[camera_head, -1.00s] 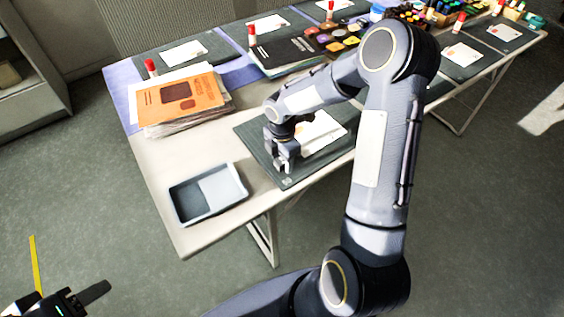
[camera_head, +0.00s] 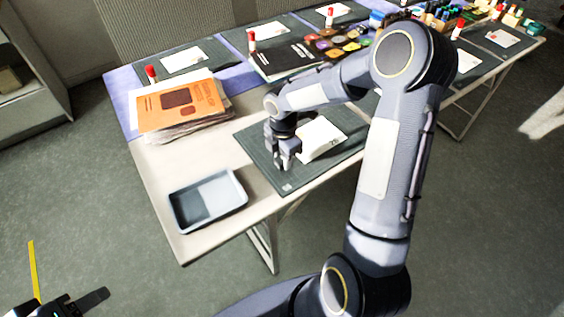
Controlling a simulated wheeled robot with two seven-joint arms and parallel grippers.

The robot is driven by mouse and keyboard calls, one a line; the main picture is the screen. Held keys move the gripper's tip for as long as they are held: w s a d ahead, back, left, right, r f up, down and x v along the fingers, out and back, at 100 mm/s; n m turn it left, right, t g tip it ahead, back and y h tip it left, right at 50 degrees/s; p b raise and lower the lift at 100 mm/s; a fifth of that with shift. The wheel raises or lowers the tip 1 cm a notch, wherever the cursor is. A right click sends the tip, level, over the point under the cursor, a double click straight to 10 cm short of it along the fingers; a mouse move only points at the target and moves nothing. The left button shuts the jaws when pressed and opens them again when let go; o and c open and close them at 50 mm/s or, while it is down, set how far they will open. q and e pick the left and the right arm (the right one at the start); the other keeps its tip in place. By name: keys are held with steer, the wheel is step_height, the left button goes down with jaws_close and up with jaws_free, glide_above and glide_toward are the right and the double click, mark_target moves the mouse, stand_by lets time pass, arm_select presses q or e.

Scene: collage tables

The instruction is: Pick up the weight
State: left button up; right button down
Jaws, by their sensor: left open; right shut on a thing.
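My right gripper (camera_head: 284,160) points down over the dark green cutting mat (camera_head: 264,158) at the table's near edge. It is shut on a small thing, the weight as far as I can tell. The thing is mostly hidden by the fingers and too small to make out. A white card (camera_head: 320,139) lies on the mat just right of the fingers. My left gripper (camera_head: 72,303) is open and empty at the bottom left, over the floor, away from the table and partly cut off by the frame.
A grey tray (camera_head: 207,218) stands on the table left of the mat. Behind it is a stack of papers with an orange folder (camera_head: 181,105). A black book (camera_head: 287,60), paint pots (camera_head: 340,44) and glue sticks (camera_head: 251,41) are farther back. Bare tabletop (camera_head: 165,165) lies between stack and tray.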

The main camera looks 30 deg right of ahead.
arm_select(q)
steer(key=shift+f, duration=0.25)
arm_select(e)
steer(key=s+d+r, duration=0.2)
steer(key=s+r, duration=0.2)
steer(key=s, duration=0.2)
steer(key=s+d+r, duration=0.2)
steer(key=s+r, duration=0.3)
steer(key=s, duration=0.2)
steer(key=shift+d+r, duration=0.15)
steer(key=shift+d, duration=0.15)
steer(key=shift+w, duration=0.1)
